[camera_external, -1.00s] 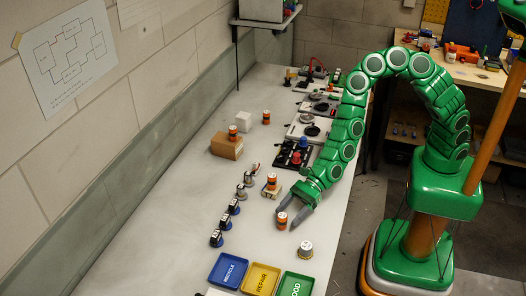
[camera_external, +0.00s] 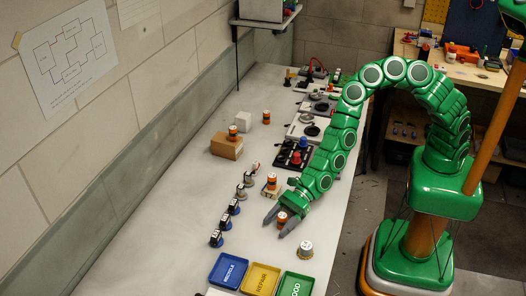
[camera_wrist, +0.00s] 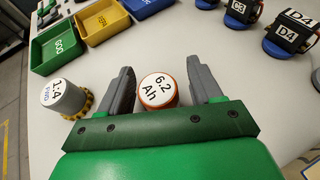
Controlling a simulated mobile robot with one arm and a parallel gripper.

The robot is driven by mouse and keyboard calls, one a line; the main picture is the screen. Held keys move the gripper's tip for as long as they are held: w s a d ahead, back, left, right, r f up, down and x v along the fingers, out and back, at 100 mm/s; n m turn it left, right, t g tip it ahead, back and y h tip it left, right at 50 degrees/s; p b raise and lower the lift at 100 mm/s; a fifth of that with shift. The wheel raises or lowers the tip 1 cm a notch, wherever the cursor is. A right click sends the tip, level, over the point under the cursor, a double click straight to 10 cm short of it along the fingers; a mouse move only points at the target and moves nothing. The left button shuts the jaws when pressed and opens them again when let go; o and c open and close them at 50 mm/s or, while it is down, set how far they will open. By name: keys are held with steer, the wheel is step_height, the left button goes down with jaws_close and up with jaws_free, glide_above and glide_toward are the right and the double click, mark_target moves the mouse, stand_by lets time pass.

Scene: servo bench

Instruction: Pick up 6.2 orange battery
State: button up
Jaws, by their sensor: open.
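The orange battery (camera_wrist: 157,91) with a white top marked 6.2 Ah stands upright on the bench between the two fingers of my gripper (camera_wrist: 160,88) in the wrist view. Gaps show on both sides of it, so the fingers are open around it and not visibly touching. In the external view my gripper (camera_external: 274,226) reaches down to the bench, and the battery (camera_external: 282,219) shows between its grey fingers. The lower part of the battery is partly hidden by my gripper in the wrist view.
A grey-white cylinder with a yellow base (camera_wrist: 67,98) stands just outside one finger. Blue (camera_external: 228,271), yellow (camera_external: 261,279) and green (camera_external: 297,286) trays lie at the near end. Several servos (camera_external: 232,207) line the left. Another orange battery (camera_external: 271,181) stands farther back.

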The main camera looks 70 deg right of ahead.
steer(key=c, duration=1.1)
steer(key=shift+r, duration=0.15)
